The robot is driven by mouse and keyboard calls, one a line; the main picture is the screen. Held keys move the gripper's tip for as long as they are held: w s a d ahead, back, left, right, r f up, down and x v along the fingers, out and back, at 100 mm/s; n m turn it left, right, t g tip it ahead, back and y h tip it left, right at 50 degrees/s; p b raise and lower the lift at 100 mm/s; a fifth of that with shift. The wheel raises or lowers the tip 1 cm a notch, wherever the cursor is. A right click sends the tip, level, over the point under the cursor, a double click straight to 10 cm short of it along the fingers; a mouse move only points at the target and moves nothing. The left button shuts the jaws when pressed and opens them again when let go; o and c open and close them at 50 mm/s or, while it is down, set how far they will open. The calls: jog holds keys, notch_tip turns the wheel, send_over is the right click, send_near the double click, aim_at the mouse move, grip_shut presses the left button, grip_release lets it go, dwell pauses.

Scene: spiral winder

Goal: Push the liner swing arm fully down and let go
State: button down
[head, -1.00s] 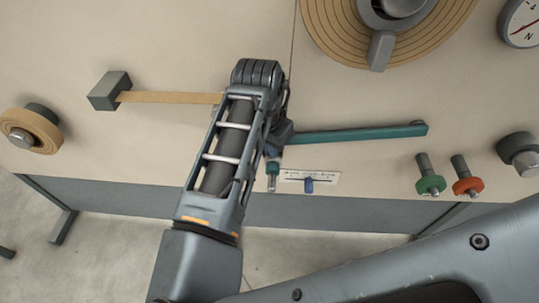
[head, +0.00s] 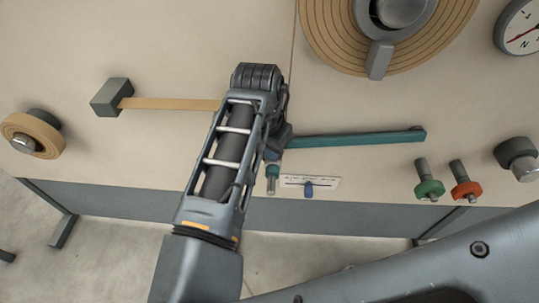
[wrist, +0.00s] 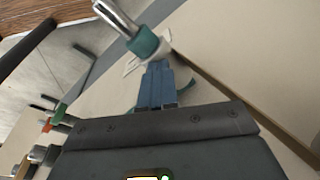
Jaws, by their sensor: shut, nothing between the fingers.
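The liner swing arm, a long teal bar (head: 355,140), lies nearly level on the beige panel. Its right end is at a dark pivot, and its left end goes out of sight behind my wrist. A chrome pin with a teal collar (head: 272,178) hangs just below that left end. In the wrist view a chrome pin with a teal collar (wrist: 146,42) is just beyond my gripper. My gripper (wrist: 158,72) has its blue fingers together and empty, close to the collar; I cannot tell if they touch it.
A white scale plate with a blue slider knob (head: 309,189) sits just below the bar. Green (head: 429,188) and orange (head: 465,190) knobs stick out at right. A tan strip (head: 170,104) runs from a grey block to behind my arm. A large tan roll (head: 330,45) is above.

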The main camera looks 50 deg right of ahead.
notch_tip(320, 180, up, 13)
jog(key=p, duration=1)
jog(key=shift+r, duration=0.15)
dwell(0.5)
jog(key=shift+s, duration=0.1)
dwell(0.4)
